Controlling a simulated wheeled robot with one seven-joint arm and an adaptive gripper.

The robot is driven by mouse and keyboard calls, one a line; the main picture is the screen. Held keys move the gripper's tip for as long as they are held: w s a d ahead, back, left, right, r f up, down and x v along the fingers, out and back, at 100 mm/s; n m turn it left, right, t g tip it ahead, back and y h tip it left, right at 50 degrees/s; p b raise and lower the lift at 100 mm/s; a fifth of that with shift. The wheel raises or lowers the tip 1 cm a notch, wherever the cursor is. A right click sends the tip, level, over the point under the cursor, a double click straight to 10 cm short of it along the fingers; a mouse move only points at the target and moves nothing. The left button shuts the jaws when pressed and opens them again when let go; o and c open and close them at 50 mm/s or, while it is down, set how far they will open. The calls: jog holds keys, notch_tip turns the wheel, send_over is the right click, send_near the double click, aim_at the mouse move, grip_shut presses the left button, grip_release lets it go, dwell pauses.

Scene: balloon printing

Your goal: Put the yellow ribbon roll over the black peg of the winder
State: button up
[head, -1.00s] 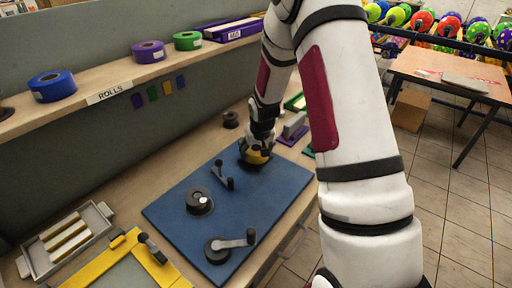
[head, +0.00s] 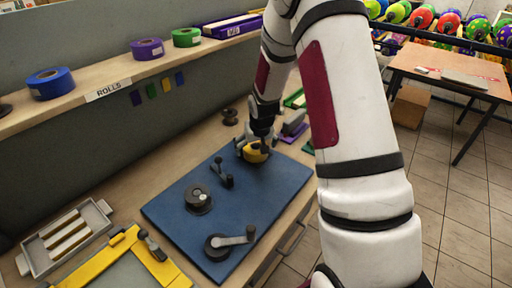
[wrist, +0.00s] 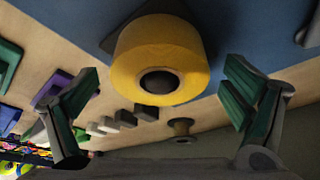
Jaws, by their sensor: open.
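The yellow ribbon roll (head: 257,155) is at the far end of the winder's blue board (head: 178,212). In the wrist view the roll (wrist: 160,45) shows its dark centre hole, with blue board behind. My gripper (head: 256,147) is at the roll. In the wrist view my gripper (wrist: 160,92) is open, its green-padded fingers spread to either side of the roll with gaps. The black peg is not clearly seen; I cannot tell whether it is inside the roll's hole. A black round hub (head: 198,199) stands mid-board, apart from the roll.
A yellow frame (head: 120,245) and a tray (head: 30,262) lie at left. The shelf (head: 120,85) holds other rolls.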

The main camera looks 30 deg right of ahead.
jog(key=v, duration=1.1)
jog(key=shift+r, duration=0.35)
jog(key=shift+s, duration=0.1)
jog(key=s+a+r, duration=0.4)
jog(key=r, duration=0.4)
jog(key=s+a+r+n, duration=0.1)
jog(key=s+a+r, duration=0.2)
jog(key=s, duration=0.4)
jog(key=s+a+r+n+y, duration=0.1)
jog(key=s+a+r, duration=0.2)
jog(key=s, duration=0.5)
jog(key=s+a+r+n+t, duration=0.1)
jog(key=s+a+r, duration=0.3)
jog(key=s, duration=0.4)
jog(key=shift+r, duration=0.45)
jog(key=shift+s, duration=0.15)
